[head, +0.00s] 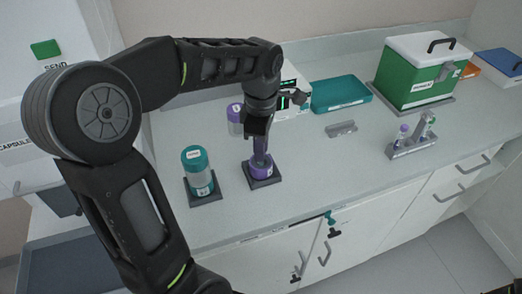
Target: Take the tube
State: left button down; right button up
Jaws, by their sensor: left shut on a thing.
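My left gripper (260,154) points straight down over the counter and is shut on a slim tube, which the fingers mostly hide. Directly below is a purple capsule base (262,172) on a dark square stand. The fingers reach down to its top; I cannot tell whether the tube's lower end is still inside it. A clear piece with a purple cap (235,117) stands just behind, to the left, partly hidden by my arm. My right gripper is not in view.
A teal-capped canister (198,172) stands close left on its own stand. A teal box (340,93) and a green-and-white cooler (424,75) stand behind. The counter between capsule and rack is clear.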

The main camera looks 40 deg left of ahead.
pick_arm(q)
notch_tip(320, 180, up, 9)
jog(key=shift+r+p, duration=0.1)
jog(key=shift+p, duration=0.3)
